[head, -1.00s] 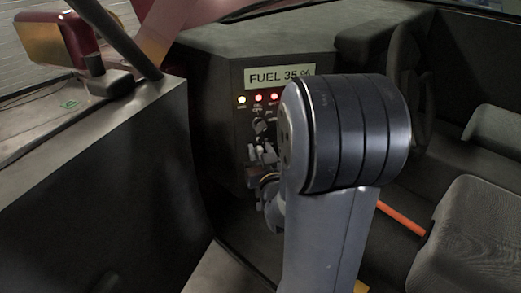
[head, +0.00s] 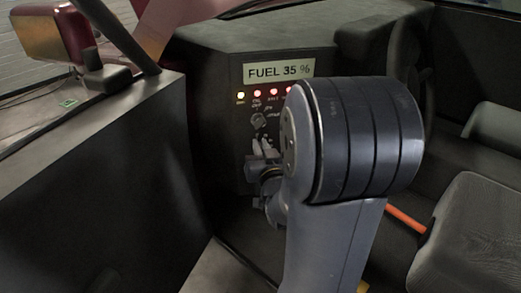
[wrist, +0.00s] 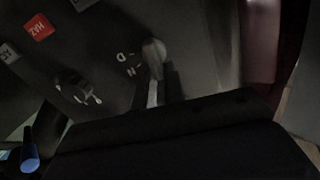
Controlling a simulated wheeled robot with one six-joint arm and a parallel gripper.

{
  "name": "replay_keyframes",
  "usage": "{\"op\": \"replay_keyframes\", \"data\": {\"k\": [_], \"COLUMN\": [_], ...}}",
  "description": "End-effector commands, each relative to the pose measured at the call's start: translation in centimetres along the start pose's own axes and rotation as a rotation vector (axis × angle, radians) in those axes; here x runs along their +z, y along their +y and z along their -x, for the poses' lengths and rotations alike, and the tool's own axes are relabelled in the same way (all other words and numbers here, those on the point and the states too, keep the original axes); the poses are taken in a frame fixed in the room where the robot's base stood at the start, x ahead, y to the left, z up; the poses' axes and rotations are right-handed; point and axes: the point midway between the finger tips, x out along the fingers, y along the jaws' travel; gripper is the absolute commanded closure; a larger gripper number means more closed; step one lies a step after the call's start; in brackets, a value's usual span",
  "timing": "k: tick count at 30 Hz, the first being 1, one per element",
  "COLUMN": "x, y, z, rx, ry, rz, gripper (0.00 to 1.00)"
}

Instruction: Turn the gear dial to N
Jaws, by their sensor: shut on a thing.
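The gear dial (wrist: 153,50) shows in the wrist view as a pale, blurred knob on the dark panel, with small white letters, an N and what looks like a D, just to its left. My gripper (wrist: 160,88) is shut on the dial, its fingers reaching up to it from below. Which letter the dial points to cannot be told. In the head view my gripper (head: 264,152) is against the dark dash panel, and it hides the gear dial there.
Another knob (head: 258,119) sits just above my gripper on the panel, below a row of lit indicators (head: 257,93) and the FUEL 35 % display (head: 278,71). A red HAZ button (wrist: 38,28) is at the wrist view's upper left. A seat (head: 470,235) stands at right.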

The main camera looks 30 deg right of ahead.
Motion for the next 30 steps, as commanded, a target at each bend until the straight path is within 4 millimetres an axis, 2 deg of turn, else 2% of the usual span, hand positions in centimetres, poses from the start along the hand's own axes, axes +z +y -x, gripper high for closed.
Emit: {"op": "replay_keyframes", "data": {"k": [1, 30], "x": [0.5, 1.3], "y": [0.2, 1.7], "z": [0.1, 0.1], "rx": [0.002, 0.005], "ry": [-0.004, -0.009], "rz": [-0.034, -0.897], "gripper": [1.0, 1.0]}}
